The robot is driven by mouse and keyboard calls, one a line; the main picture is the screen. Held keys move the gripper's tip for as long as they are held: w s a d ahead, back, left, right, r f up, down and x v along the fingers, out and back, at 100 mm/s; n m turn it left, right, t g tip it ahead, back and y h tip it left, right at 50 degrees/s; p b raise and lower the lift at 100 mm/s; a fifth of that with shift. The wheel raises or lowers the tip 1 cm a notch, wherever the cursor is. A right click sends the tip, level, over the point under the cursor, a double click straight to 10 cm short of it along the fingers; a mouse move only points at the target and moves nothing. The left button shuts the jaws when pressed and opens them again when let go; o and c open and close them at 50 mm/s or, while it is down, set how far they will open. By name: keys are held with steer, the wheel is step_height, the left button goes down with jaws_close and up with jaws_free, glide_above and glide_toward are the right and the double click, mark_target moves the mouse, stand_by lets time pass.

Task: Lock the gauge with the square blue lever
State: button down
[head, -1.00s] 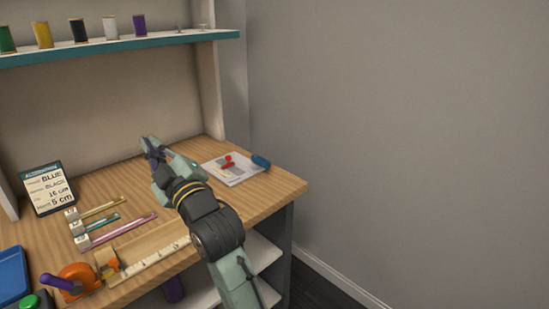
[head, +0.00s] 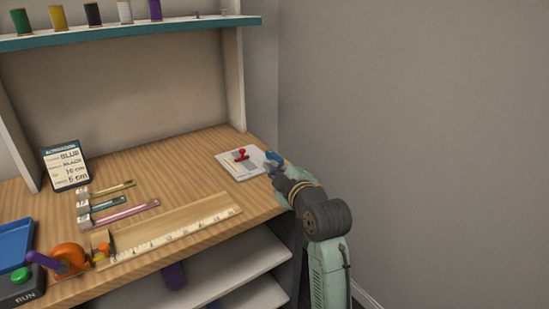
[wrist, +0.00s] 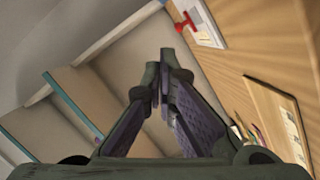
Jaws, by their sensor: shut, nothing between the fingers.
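The gauge is most likely the ruler strip (head: 180,231) at the front of the wooden desk. A small orange piece (head: 103,250) sits at its left end; I cannot make out a square blue lever there. A small blue object (head: 274,158) lies at the desk's right side, beside a white card (head: 236,172); its exact shape is unclear. My gripper (head: 271,169) is at this right side, close to the blue object and partly covering it; contact cannot be told. In the wrist view my gripper (wrist: 168,75) is shut and empty.
A red piece (head: 241,155) lies on the card. An orange device (head: 71,258) with a purple handle, a green button (head: 20,275) and a blue tray (head: 14,245) are at left. A sign (head: 66,166) stands behind several coloured sticks. Shelf (head: 130,35) overhead; the desk's middle is clear.

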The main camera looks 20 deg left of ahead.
mark_target(273, 158)
steer(key=p+x, duration=0.3)
steer(key=x, duration=0.7)
steer(key=shift+a+r, duration=0.1)
steer(key=shift+w+d+f+p, duration=0.3)
steer(key=shift+w+d+f, duration=0.85)
steer(key=shift+w+f, duration=0.15)
steer(key=shift+d, duration=0.1)
